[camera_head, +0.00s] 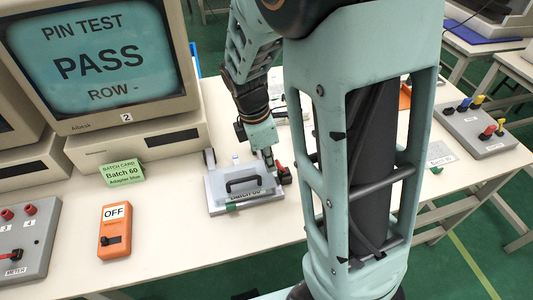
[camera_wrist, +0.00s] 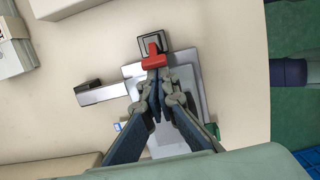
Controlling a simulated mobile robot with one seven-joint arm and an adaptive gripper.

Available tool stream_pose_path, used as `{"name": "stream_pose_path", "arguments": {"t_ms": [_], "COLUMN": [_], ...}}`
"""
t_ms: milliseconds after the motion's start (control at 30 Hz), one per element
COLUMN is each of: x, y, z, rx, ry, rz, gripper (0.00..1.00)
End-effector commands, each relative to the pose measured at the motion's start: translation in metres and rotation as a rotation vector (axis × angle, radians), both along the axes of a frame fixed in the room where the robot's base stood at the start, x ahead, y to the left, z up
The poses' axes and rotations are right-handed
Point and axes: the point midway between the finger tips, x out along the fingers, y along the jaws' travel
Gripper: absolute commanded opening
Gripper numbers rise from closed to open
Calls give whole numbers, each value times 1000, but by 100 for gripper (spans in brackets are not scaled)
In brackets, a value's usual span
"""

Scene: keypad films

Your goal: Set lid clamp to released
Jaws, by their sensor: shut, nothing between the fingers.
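The lid clamp has a red handle (camera_wrist: 154,60) on a dark square block (camera_wrist: 151,42) in the wrist view. It also shows as a red and black piece (camera_head: 283,174) at the right side of the test fixture in the head view. The fixture has a pale, clear lid (camera_head: 222,186) with a black handle (camera_head: 243,183). My gripper (camera_wrist: 158,76) is shut and empty. Its fingertips are right at the red handle's near edge; I cannot tell whether they touch it. In the head view my gripper (camera_head: 269,160) is just left of the clamp. I cannot read the clamp's setting.
An orange switch box (camera_head: 115,240) reading OFF and a green batch card (camera_head: 123,173) lie to the left. A monitor (camera_head: 105,60) reading PIN TEST PASS stands behind. A grey box with coloured knobs (camera_head: 482,128) is at the right. Bare table lies before the fixture.

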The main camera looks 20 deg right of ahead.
Motion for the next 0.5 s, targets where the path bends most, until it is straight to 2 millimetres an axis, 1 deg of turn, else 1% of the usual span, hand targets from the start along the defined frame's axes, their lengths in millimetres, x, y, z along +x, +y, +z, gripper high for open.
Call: {"name": "stream_pose_path", "arguments": {"t_ms": [267,500], "x": [0,0], "y": [0,-4], "z": [1,3], "rx": [4,47], "ry": [0,-2], "rz": [0,-3], "gripper": [0,0]}}
